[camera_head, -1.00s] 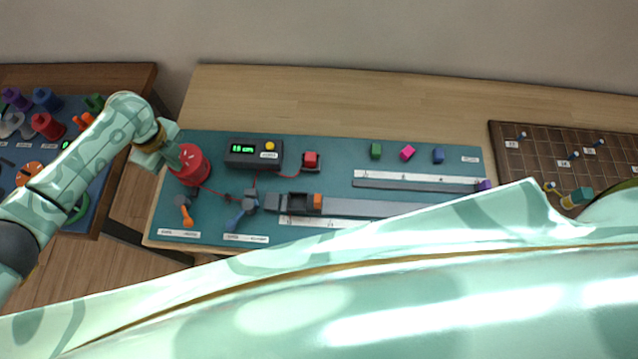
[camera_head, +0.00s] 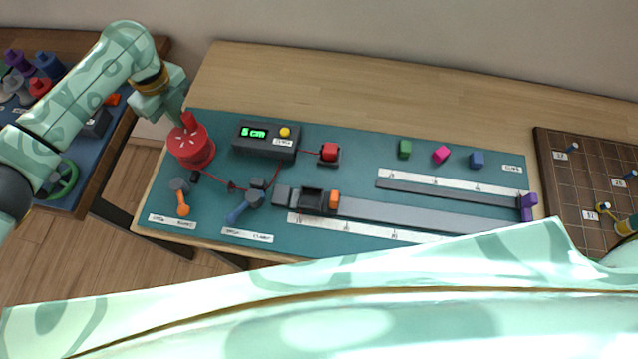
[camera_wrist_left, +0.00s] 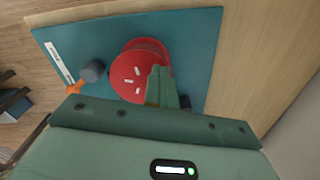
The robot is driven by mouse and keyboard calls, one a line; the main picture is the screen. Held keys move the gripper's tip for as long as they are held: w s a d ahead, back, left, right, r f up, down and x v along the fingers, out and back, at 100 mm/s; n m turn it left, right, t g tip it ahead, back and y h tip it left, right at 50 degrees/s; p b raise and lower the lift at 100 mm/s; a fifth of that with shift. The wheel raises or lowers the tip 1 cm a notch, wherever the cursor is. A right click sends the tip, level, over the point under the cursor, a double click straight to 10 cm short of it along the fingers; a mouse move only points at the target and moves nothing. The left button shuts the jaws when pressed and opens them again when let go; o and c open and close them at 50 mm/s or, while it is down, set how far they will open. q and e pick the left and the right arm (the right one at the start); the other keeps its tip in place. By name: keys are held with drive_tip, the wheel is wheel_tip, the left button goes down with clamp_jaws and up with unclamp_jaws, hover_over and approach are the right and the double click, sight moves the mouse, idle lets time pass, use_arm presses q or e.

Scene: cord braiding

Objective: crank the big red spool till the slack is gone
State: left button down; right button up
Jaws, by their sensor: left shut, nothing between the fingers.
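The big red spool (camera_head: 191,150) stands at the left end of the teal mat, with a red crank knob (camera_head: 188,122) upright on its top. White marks show on the spool's top, also in the left wrist view (camera_wrist_left: 128,80). My left gripper (camera_head: 178,112) is shut and empty, its fingertips beside the knob at the spool's rim; I cannot tell whether they touch it. A thin red cord (camera_head: 275,172) runs from the spool past small black guides and up towards the display box. The green display (camera_head: 253,133) seems to read 5 cm.
A red block on a dark base (camera_head: 330,153), an orange-ended slider on a grey rail (camera_head: 420,213), blue and orange levers (camera_head: 183,205) and small coloured cubes (camera_head: 441,155) share the mat. A brown grid board (camera_head: 590,215) stands right. My pale green body covers the front.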

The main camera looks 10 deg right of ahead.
sight(190, 117)
use_arm(q)
drive_tip(key=shift+d+f+b, duration=0.35)
drive_tip(key=shift+d, duration=0.4)
drive_tip(key=d+p, duration=0.1)
drive_tip(key=p, duration=0.1)
drive_tip(key=s+d+r+p, duration=0.1)
drive_tip(key=p, duration=0.1)
drive_tip(key=shift+s+r, duration=0.2)
drive_tip(key=shift+r, duration=0.05)
drive_tip(key=shift+s+f, duration=0.1)
drive_tip(key=shift+f, duration=0.2)
drive_tip(key=b, duration=0.3)
drive_tip(key=shift+a+f, duration=0.1)
drive_tip(key=shift+f, duration=0.25)
drive_tip(key=shift+b, duration=0.55)
drive_tip(key=shift+s+a+r+p, duration=0.1)
drive_tip(key=shift+s+r+p, duration=0.05)
drive_tip(key=shift+r+p, duration=0.3)
drive_tip(key=shift+p, duration=0.3)
drive_tip(key=shift+f, duration=0.15)
use_arm(e)
drive_tip(key=shift+d+f, duration=0.1)
drive_tip(key=shift+f, duration=0.05)
